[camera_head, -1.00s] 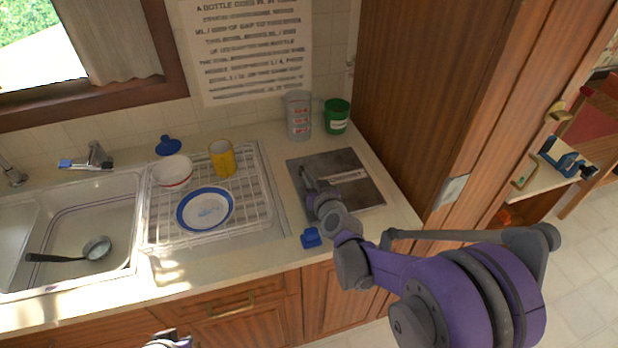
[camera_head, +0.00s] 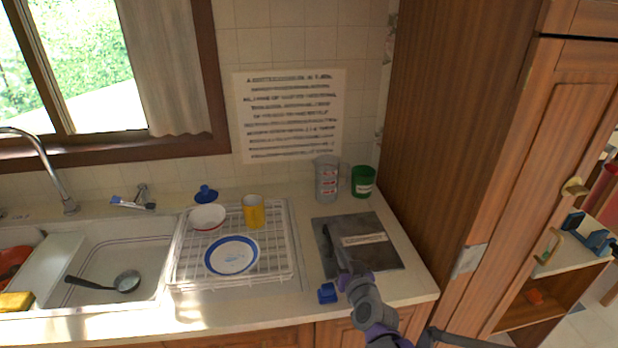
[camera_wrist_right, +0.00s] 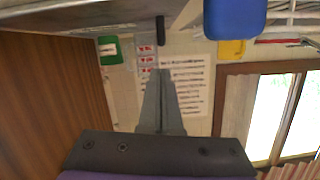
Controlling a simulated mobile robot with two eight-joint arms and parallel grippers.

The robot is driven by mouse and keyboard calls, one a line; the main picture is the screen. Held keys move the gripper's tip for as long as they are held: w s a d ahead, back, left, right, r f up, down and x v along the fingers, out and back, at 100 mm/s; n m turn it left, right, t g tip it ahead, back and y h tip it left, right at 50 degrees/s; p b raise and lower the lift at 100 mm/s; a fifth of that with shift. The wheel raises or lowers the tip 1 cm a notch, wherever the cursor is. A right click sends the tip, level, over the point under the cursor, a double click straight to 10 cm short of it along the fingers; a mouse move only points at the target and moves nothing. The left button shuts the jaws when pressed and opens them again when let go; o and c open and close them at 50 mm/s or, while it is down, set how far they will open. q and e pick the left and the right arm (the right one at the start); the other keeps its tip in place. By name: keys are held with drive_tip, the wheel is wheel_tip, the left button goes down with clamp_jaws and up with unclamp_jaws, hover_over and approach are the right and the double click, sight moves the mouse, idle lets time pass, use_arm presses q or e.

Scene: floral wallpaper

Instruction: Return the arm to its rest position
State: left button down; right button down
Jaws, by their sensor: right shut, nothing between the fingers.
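My right arm enters the head view from the lower right. Its right gripper (camera_head: 338,257) is over the front left part of a dark square board (camera_head: 388,252) on the counter. The grey fingers are together and empty; they also show in the right wrist view (camera_wrist_right: 162,80), pointing toward the wall. Whether the gripper touches the board cannot be told. My left arm and gripper are not in view.
A small blue object (camera_head: 327,293) lies close left of my right arm. A dish rack (camera_head: 283,270) holds a plate, bowl and yellow cup. A grey canister (camera_head: 326,180) and green cup (camera_head: 363,181) stand behind. A tall wooden cabinet (camera_head: 450,120) bounds the right.

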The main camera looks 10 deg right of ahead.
drive_tip(key=shift+s+a, duration=0.15)
drive_tip(key=shift+s, duration=0.05)
drive_tip(key=s+f+g, duration=0.1)
drive_tip(key=s+g, duration=0.2)
drive_tip(key=s, duration=0.7)
drive_tip(key=s+d+f+g+h, duration=0.1)
drive_tip(key=s+f+g, duration=0.1)
drive_tip(key=s, duration=0.8)
drive_tip(key=s+f+n+g, duration=0.1)
drive_tip(key=s+g, duration=0.3)
drive_tip(key=s, duration=0.6)
drive_tip(key=shift+d+f+g, duration=0.35)
drive_tip(key=shift+f+g, duration=0.05)
drive_tip(key=shift+f, duration=0.1)
